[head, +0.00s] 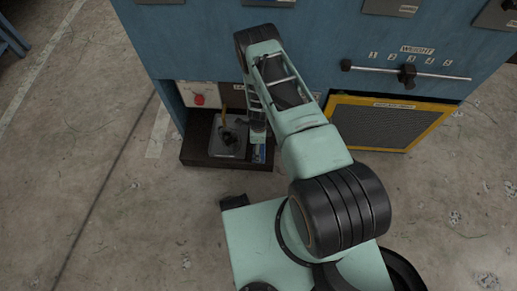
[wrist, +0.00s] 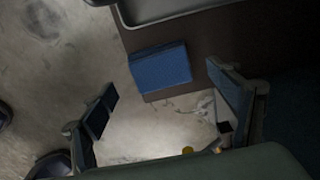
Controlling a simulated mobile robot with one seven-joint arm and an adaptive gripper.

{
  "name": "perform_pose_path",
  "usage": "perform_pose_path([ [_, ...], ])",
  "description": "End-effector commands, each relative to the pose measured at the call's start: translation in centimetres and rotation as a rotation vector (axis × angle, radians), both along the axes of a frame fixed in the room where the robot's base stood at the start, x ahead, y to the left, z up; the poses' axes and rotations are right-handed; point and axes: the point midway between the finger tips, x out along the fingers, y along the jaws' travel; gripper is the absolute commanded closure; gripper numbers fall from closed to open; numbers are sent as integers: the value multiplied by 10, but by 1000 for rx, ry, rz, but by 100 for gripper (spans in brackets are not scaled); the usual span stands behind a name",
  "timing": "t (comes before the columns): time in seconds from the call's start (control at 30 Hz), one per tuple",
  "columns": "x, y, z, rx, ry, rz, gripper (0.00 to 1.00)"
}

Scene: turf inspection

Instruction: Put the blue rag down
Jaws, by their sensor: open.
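The blue rag (wrist: 160,68) looks like a flat folded rectangle in the wrist view. It lies on the dark brown shelf (wrist: 200,25), close to the shelf's edge and corner. In the head view the blue rag (head: 259,153) shows as a small patch at the shelf's right end, just below my gripper. My gripper (wrist: 163,84) is open, its two fingers wide apart with nothing between them. The rag shows beyond the fingertips and looks clear of both fingers. How far the gripper is above it I cannot tell.
A grey tray (head: 229,149) with dark items sits on the shelf left of the rag. A blue cabinet (head: 230,60) rises behind, with a red knob (head: 199,99) and a yellow-framed grille (head: 385,122). Concrete floor (head: 90,180) is clear at left.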

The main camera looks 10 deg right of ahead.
Motion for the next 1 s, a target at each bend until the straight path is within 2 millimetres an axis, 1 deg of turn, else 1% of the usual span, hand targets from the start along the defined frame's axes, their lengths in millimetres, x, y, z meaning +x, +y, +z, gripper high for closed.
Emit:
perform_pose_path([
  [0.03, 1, 0, 18, 1, -1, 0, 18],
  [0.1, 1, 0, 32, 0, -2, 0, 18],
  [0.2, 0, 0, 49, 0, -1, 0, 18],
  [0.33, 0, 0, 64, 0, 0, 1, 18],
  [0.5, 0, 0, 71, 0, -1, 1, 18],
  [1.0, 0, 0, 70, 0, 0, 1, 18],
])
